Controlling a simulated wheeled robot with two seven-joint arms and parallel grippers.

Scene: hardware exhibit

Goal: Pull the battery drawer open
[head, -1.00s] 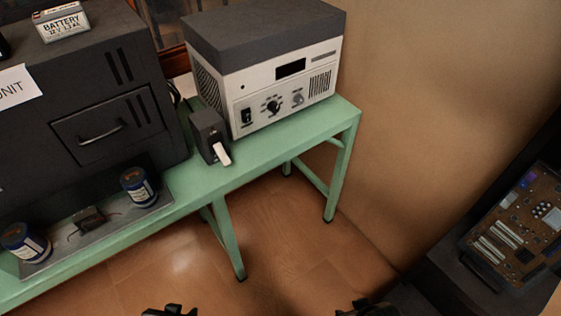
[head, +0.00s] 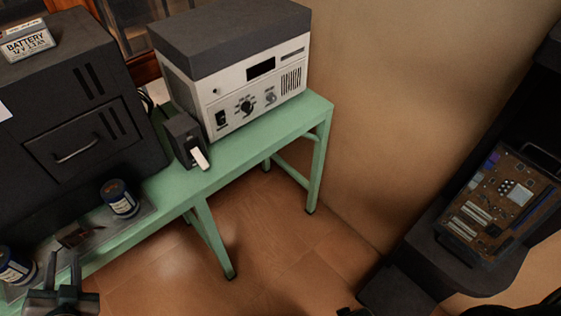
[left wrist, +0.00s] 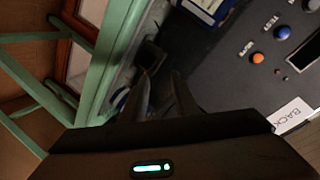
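The drawer (head: 85,142) is a dark panel with a bar handle (head: 77,151) in the front of the black unit (head: 45,105), at the left of the head view. It looks shut. A battery (head: 27,42) stands on top of the unit. My left gripper (head: 63,262) is at the lower left of the head view, below the drawer and apart from its handle. Its two fingers stand apart with nothing between them; they also show in the left wrist view (left wrist: 160,92). Only a dark sliver at the bottom edge of the head view may be my right gripper.
Blue cans (head: 119,198) stand on a tray at the front of the green table (head: 235,160). A small dark device (head: 184,140) and a grey-white power unit (head: 255,90) stand right of the black unit. A circuit board (head: 500,205) lies at right. A panel with buttons (left wrist: 283,33) shows in the left wrist view.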

